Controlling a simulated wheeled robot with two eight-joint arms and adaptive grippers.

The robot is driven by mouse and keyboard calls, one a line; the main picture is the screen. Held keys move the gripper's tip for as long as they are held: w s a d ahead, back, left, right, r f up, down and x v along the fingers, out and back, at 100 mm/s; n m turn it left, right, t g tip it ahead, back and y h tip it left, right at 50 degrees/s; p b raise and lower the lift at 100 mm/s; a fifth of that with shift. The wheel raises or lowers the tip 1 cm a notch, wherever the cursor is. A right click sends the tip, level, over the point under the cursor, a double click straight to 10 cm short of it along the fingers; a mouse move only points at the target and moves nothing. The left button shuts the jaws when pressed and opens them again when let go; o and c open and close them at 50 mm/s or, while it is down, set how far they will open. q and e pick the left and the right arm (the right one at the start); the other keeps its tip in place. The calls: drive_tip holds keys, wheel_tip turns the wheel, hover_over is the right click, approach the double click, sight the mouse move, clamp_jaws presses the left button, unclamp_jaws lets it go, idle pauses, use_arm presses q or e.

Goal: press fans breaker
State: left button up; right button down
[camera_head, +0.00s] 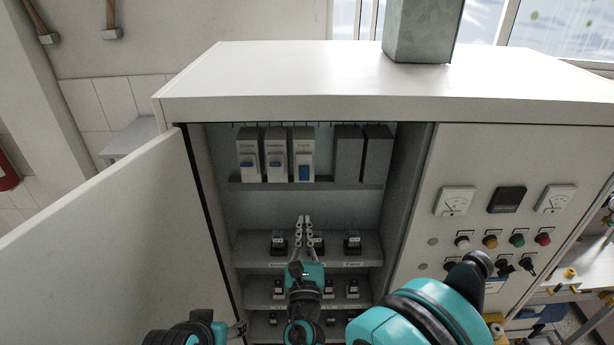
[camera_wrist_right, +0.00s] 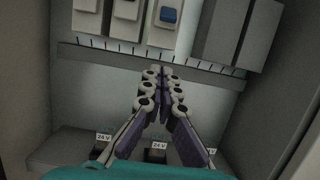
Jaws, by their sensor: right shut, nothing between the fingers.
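Two grey blocks (camera_head: 362,155) sit right of the breakers. Lower shelves carry several small black devices (camera_head: 352,243). The open door (camera_head: 110,240) stands at left. A panel with meters (camera_head: 455,201) and buttons is at right.

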sight(304, 173)
drive_tip(key=shift+s+a, duration=0.1)
drive_tip(key=w+r+p, duration=0.3)
drive_tip(key=w+r, duration=0.3)
drive_tip(key=w, duration=0.1)
drive_tip(key=shift+w, duration=0.15)
idle(0.5)
drive_tip(key=shift+w, duration=0.15)
drive_tip(key=shift+r, duration=0.1)
